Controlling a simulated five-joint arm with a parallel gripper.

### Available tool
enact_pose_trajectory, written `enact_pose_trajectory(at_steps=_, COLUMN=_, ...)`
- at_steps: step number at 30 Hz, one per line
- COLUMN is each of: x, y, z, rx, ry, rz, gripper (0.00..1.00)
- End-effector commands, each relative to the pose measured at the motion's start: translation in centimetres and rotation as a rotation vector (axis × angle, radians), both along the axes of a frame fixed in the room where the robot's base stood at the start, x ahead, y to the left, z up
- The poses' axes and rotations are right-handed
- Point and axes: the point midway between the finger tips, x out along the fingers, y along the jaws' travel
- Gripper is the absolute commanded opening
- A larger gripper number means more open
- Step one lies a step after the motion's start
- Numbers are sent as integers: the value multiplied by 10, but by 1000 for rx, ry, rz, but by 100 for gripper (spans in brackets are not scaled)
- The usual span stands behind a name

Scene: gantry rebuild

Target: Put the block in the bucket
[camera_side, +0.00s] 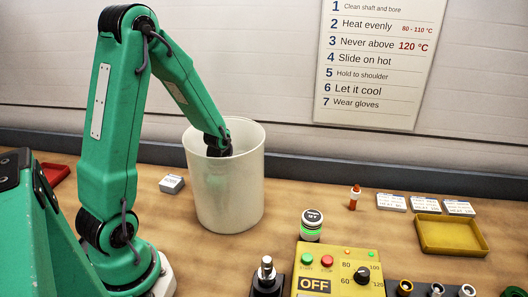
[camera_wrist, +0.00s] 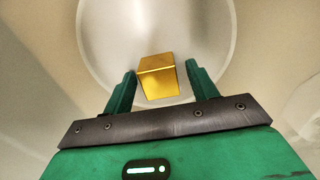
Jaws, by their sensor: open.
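The white bucket (camera_side: 228,195) stands upright on the wooden table, just right of my arm. My gripper reaches down into its mouth in the side view, and its fingers are hidden behind the bucket wall. In the wrist view my gripper (camera_wrist: 160,85) is open, with its two green fingers apart. A shiny gold block (camera_wrist: 159,77) shows between and beyond the fingertips, against the pale round bottom of the bucket (camera_wrist: 105,40). I cannot tell how far the block is from the bottom. The block is hidden in the side view.
A small grey-white box (camera_side: 171,184) sits left of the bucket. To the right are a red-capped bottle (camera_side: 354,198), a jar (camera_side: 311,225), a yellow tray (camera_side: 451,235) and several labelled packets (camera_side: 425,203). A yellow control box (camera_side: 338,272) stands in front. The bucket wall surrounds my gripper.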

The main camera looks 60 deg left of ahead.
Motion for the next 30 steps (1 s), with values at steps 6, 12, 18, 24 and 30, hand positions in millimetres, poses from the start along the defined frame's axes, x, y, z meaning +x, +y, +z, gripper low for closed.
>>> enact_pose_trajectory(at_steps=6, x=1, y=0, z=13, rx=1, ry=-3, rz=0, gripper=58)
enact_pose_trajectory(at_steps=12, x=1, y=0, z=34, rx=1, ry=-4, rz=0, gripper=58)
enact_pose_trajectory(at_steps=18, x=1, y=1, z=61, rx=2, ry=-5, rz=0, gripper=58)
enact_pose_trajectory(at_steps=24, x=1, y=0, z=89, rx=2, ry=-5, rz=0, gripper=58)
enact_pose_trajectory(at_steps=30, x=1, y=0, z=111, rx=1, ry=-3, rz=0, gripper=58)
